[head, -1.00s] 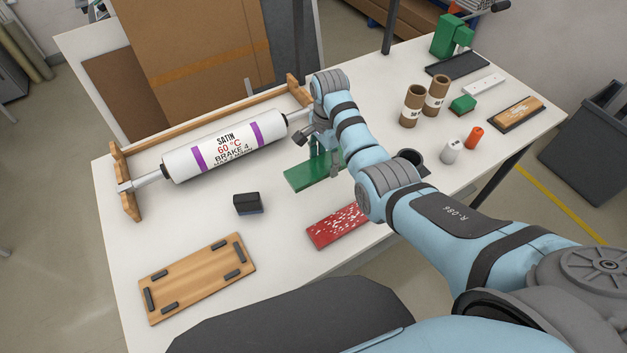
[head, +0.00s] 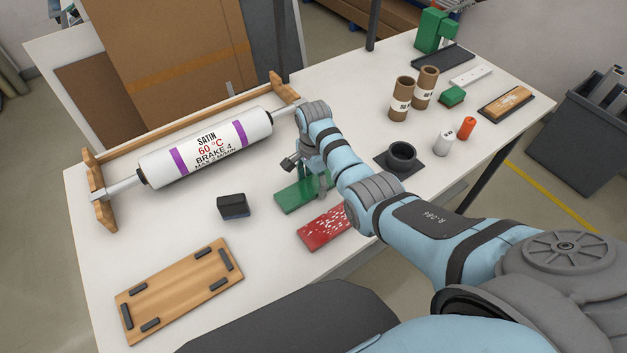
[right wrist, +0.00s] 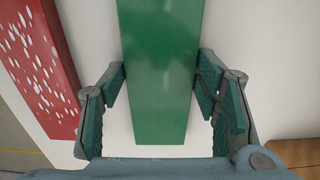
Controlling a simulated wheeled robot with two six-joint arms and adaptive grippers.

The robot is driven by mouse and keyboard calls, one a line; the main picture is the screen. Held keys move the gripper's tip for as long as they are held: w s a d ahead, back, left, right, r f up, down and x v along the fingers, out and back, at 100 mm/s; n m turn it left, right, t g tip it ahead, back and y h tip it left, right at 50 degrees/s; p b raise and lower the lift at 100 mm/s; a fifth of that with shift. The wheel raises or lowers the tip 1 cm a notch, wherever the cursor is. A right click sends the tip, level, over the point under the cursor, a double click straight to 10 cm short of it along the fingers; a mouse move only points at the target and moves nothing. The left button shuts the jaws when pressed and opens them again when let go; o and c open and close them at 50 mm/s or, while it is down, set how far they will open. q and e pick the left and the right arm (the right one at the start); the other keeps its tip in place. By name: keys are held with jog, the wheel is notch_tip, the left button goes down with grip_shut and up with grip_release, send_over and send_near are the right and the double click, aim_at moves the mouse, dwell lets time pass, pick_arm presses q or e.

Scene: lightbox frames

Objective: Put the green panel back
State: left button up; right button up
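The green panel (head: 292,196) is a flat plate beside the red white-flecked panel (head: 318,230), with a narrow gap between them. My right gripper (head: 318,178) reaches down over it. In the right wrist view the green panel (right wrist: 160,75) runs between the two fingers (right wrist: 161,95), whose pads meet its long edges, so the gripper looks shut on it. The far end of the panel runs out of that view. Whether its underside touches the table is hard to tell. My left gripper is not in view.
The white table (head: 275,260) holds a roller (head: 205,150) on a wooden stand, a dark block (head: 233,205) and a wooden board with dark strips (head: 175,290). A black round holder (head: 401,156) and cardboard tubes (head: 402,100) stand right of my arm. Bare table lies between roller and block.

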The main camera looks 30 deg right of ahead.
aim_at(314, 184)
jog(key=shift+o, duration=1.1)
jog(key=shift+r, duration=0.1)
jog(key=shift+r, duration=0.15)
notch_tip(314, 184, up, 12)
jog(key=p, duration=0.2)
